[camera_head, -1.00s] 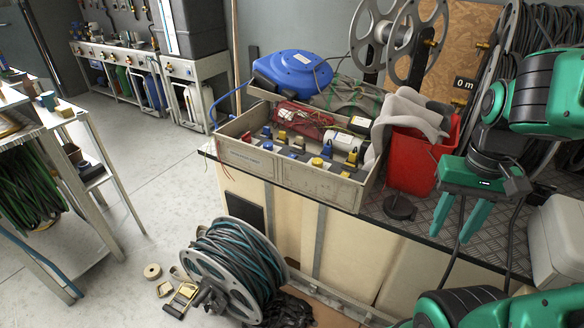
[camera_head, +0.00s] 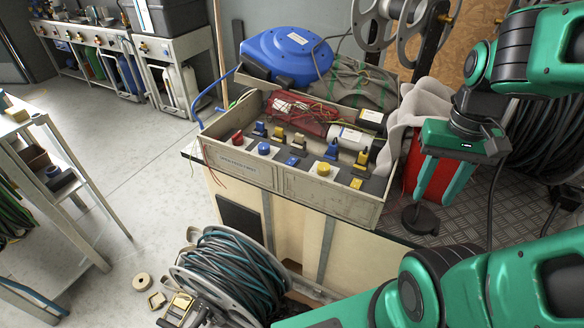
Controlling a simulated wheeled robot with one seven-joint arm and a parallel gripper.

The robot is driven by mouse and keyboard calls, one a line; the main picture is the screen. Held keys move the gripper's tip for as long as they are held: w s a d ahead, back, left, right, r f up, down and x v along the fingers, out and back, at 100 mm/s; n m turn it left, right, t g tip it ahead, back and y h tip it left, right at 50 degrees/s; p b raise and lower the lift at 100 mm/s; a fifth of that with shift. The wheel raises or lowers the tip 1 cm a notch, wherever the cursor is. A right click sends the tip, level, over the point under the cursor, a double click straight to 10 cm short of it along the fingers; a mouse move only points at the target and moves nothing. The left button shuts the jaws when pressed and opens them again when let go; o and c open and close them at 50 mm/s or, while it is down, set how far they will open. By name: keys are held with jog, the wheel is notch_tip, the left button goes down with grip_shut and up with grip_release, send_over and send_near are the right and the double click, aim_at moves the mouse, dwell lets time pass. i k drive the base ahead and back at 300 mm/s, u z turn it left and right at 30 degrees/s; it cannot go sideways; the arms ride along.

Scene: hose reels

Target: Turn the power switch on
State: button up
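I cannot tell which one is the power switch. My gripper (camera_head: 438,194) is to the right of the box, pointing down, open and empty, in front of a red bucket. It touches none of the controls.
A blue hose reel (camera_head: 290,55) stands behind the box, with a grey cloth (camera_head: 404,118) at its right end. A black round disc (camera_head: 421,220) lies on the bench below my gripper. A wound hose reel (camera_head: 232,275) stands on the floor in front.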

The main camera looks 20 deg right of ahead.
aim_at(237, 140)
jog(key=z, duration=1.2)
jog(key=k, duration=0.9)
jog(key=u, duration=1.2)
jog(key=i, duration=1)
